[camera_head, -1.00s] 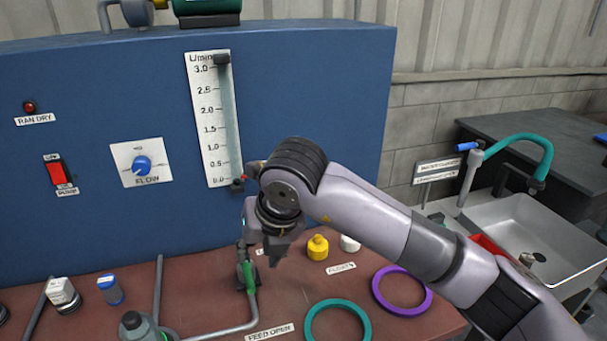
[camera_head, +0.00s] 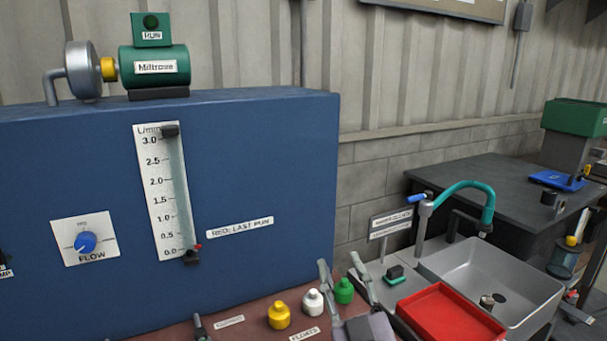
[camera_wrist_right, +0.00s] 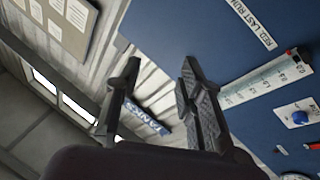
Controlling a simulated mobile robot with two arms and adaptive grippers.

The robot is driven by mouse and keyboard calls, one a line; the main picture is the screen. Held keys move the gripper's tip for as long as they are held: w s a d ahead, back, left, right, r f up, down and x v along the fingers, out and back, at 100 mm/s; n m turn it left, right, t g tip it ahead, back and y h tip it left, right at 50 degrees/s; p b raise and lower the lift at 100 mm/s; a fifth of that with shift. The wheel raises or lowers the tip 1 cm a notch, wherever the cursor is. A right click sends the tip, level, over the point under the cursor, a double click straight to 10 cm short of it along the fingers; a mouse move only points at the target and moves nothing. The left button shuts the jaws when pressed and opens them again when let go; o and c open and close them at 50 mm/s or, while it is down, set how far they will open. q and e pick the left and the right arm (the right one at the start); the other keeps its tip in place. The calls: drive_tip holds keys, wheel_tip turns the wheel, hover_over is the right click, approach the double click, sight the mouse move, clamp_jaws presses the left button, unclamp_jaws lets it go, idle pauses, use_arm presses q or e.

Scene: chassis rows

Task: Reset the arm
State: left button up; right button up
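My right gripper (camera_head: 341,262) shows at the bottom of the head view, right of the blue panel's lower right corner. Its two grey fingers point up and stand apart with nothing held between them. In the right wrist view the same gripper (camera_wrist_right: 160,68) is open and empty, with the wall and part of the blue panel (camera_wrist_right: 180,25) beyond it. Most of the right arm is below the picture edge. My left arm and gripper do not show in either view.
A yellow (camera_head: 279,316), a white (camera_head: 313,302) and a green bottle (camera_head: 344,290) stand on the bench by the right gripper. The flow gauge (camera_head: 161,193) and flow knob (camera_head: 86,242) are to the left. A red tray (camera_head: 452,318) and the sink (camera_head: 500,270) lie right.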

drive_tip(key=s+d+f+m+g+h, duration=0.35)
drive_tip(key=d+f+g, duration=0.2)
drive_tip(key=f, duration=0.55)
drive_tip(key=s+d+f+m+g+h, duration=0.2)
drive_tip(key=s+d+f+g, duration=0.3)
drive_tip(key=f, duration=0.6)
drive_tip(key=s+d+f+g+y, duration=0.15)
drive_tip(key=s+f+g, duration=0.35)
drive_tip(key=s, duration=0.5)
drive_tip(key=s+d+f+g, duration=0.2)
drive_tip(key=s+f+g, duration=0.1)
drive_tip(key=s+f, duration=0.5)
wheel_tip(320, 180, down, 24)
drive_tip(key=s+g+p, duration=0.1)
drive_tip(key=s, duration=0.1)
drive_tip(key=s+d+f+n+g+p, duration=0.1)
drive_tip(key=s+d+f, duration=0.2)
drive_tip(key=s+f, duration=1.2)
drive_tip(key=shift+s+f+h, duration=0.2)
drive_tip(key=shift+s+h, duration=0.1)
drive_tip(key=shift+s, duration=0.7)
